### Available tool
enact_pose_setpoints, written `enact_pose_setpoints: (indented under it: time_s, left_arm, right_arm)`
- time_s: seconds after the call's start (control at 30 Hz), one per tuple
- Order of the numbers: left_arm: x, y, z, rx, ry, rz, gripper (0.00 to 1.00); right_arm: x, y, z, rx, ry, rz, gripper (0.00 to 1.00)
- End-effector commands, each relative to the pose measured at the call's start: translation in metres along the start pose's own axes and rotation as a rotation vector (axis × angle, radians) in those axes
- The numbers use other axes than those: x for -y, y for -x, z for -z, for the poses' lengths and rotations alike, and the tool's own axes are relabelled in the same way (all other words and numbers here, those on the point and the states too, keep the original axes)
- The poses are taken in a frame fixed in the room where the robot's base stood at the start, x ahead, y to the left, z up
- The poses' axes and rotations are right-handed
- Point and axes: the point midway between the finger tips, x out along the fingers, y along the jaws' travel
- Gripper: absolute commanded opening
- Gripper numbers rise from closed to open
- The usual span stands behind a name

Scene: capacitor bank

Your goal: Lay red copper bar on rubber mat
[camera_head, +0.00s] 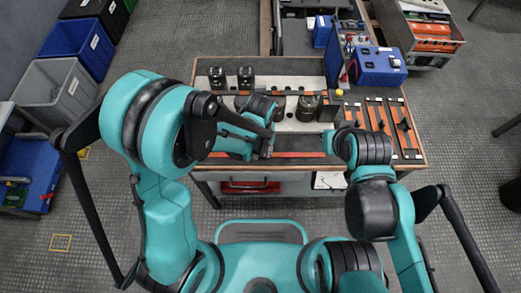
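A long red bar (298,154), which looks like the copper bar, runs along the bench's front edge. My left arm covers part of it. A dark strip (300,143) behind it may be the rubber mat; I cannot tell whether the bar touches it. My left gripper (268,150) is over the bar's middle, pointing down; its fingers are too small to tell open from shut. My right gripper (332,143) is near the bar's right end, mostly hidden by my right arm.
Black cylindrical capacitors (245,77) stand on the pale bench top (290,85). Orange bars on dark holders (406,128) fill the right side. A blue power unit (378,66) stands at the back right. Bins (58,88) stand on the floor at left.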

Motion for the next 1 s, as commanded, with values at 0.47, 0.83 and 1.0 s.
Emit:
enact_pose_setpoints:
  time_s: [0.47,0.83,1.0]
  left_arm:
    - [0.0,-0.001,0.0,0.0,0.0,0.0,0.39]
    - [0.0,-0.001,0.0,0.0,0.0,0.0,0.58]
    - [0.0,0.012,0.0,0.0,0.0,0.0,0.58]
  right_arm:
    - [0.0,-0.002,-0.001,0.0,0.0,0.0,0.0]
    - [0.0,-0.002,-0.001,0.0,0.0,0.0,0.0]
    - [0.0,-0.002,-0.001,0.0,0.0,0.0,0.0]
